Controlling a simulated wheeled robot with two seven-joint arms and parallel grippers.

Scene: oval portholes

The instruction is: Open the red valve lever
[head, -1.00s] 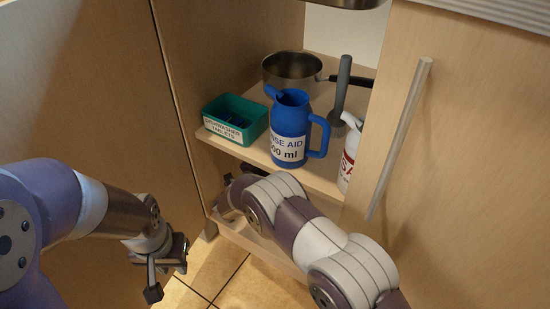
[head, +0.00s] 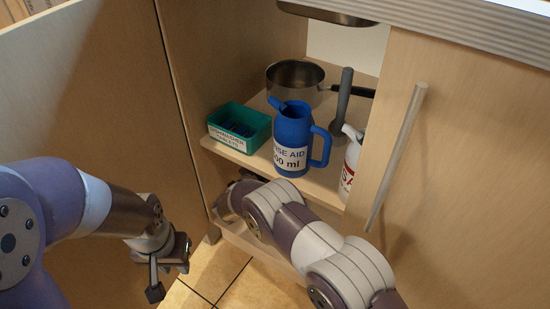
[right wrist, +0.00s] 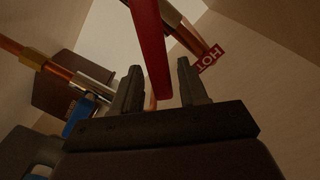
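The red valve lever (right wrist: 151,45) shows in the right wrist view, on a copper pipe with a red tag reading HOT (right wrist: 209,58). My right gripper (right wrist: 160,80) is open, with the lever's lower end between its two fingers in the picture. Gaps show on both sides; I cannot tell how deep the lever sits between them. In the head view my right arm reaches into the cabinet below the shelf, and its fingertips and the lever are hidden there. My left gripper (head: 171,272) is open and empty in front of the cabinet, at lower left.
The cabinet shelf (head: 325,190) holds a green tablet box (head: 258,122), a blue rinse aid jug (head: 291,135), a pot (head: 293,80), a brush (head: 342,103) and a white bottle (head: 350,165). A door with a long handle (head: 398,155) stands at right. Blue-handled pipework (right wrist: 82,112) is beside my right gripper.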

